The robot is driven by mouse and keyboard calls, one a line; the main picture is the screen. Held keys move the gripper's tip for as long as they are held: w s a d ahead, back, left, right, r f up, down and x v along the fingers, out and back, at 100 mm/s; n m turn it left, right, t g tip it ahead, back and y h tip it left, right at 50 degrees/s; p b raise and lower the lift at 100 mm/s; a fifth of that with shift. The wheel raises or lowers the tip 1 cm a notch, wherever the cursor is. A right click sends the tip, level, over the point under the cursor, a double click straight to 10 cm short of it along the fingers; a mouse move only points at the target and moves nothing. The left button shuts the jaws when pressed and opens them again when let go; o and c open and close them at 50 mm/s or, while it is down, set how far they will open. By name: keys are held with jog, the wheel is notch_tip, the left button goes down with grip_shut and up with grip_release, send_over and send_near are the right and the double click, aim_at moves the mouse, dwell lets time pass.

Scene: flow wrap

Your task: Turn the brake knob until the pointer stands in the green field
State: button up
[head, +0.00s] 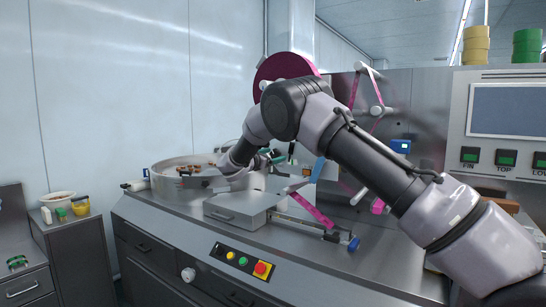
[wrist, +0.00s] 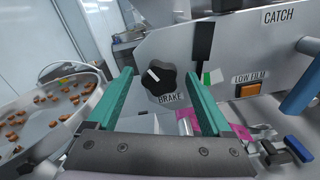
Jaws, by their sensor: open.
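The brake knob (wrist: 158,78) is a black lobed knob with a white mark, on a grey panel above the word BRAKE in the wrist view. To its right is a small gauge (wrist: 210,77) with a green field and a white part; I cannot make out the pointer clearly. My gripper (wrist: 158,82) has green fingers spread apart, one on each side of the knob in the picture. Nothing is between the fingers, and they appear apart from the knob. In the head view my arm hides the knob and the gauge.
A round bowl (wrist: 25,135) with brown pieces stands at left; it also shows in the head view (head: 165,180). A LOW FILM button (wrist: 249,90) and a blue handle (wrist: 300,92) are at right. A pink film reel (head: 283,70) stands behind my arm.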

jog(key=shift+c, duration=0.3)
grip_shut()
